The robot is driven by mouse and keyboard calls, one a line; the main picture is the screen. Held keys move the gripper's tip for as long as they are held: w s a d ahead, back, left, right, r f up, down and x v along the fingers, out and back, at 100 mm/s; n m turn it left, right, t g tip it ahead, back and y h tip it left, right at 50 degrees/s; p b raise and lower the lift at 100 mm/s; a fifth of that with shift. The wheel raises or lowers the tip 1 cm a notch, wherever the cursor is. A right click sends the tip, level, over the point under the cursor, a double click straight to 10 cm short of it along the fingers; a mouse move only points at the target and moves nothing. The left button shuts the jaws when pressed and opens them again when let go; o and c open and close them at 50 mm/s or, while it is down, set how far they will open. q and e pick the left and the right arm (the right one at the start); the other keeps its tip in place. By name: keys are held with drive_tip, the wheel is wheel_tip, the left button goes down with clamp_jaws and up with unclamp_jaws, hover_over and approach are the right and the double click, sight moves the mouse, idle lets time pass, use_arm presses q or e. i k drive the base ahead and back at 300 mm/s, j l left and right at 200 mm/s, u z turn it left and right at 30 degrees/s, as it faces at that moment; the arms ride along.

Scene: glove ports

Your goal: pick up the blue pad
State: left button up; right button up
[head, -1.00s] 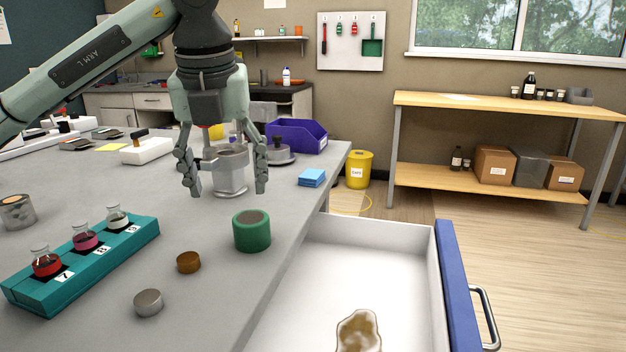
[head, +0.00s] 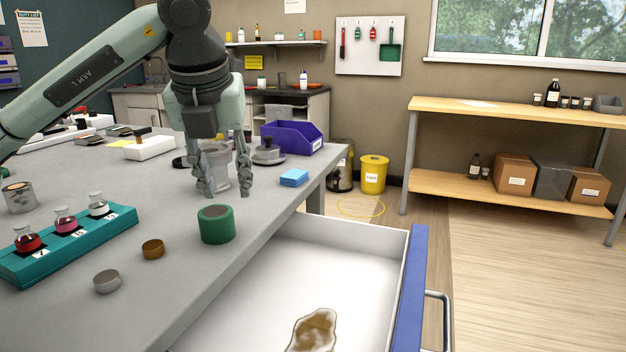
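The blue pad (head: 293,178) is a small light-blue block lying flat on the grey bench near its right edge. My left gripper (head: 228,192) points down over the bench, to the left of the pad and apart from it. Its two fingers are spread, with no object clearly held. A grey metal cup (head: 218,172) shows behind and between the fingers; I cannot tell whether they touch it. My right gripper is not in view.
A green cylinder (head: 217,225) stands in front of the gripper. A purple bin (head: 291,138) and a dark-knobbed metal item (head: 267,152) are behind the pad. An open white drawer (head: 375,250) with a brown stain (head: 315,330) juts out below the bench edge.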

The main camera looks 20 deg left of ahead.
sight(295, 177)
drive_tip(key=i+l+u, duration=0.15)
drive_tip(key=l, duration=0.2)
drive_tip(key=l+u, duration=0.15)
drive_tip(key=l, duration=0.2)
drive_tip(key=i+l+u, duration=0.15)
drive_tip(key=l, duration=0.25)
drive_tip(key=i+l+u, duration=0.2)
drive_tip(key=l+u, duration=0.2)
drive_tip(key=l, duration=0.25)
drive_tip(key=i+l+u, duration=0.45)
drive_tip(key=l, duration=0.15)
drive_tip(key=i+l+u, duration=0.2)
drive_tip(key=l, duration=0.15)
drive_tip(key=l+u, duration=0.2)
drive_tip(key=l, duration=0.15)
drive_tip(key=i+l+u, duration=0.3)
drive_tip(key=i+l, duration=0.3)
drive_tip(key=i, duration=0.05)
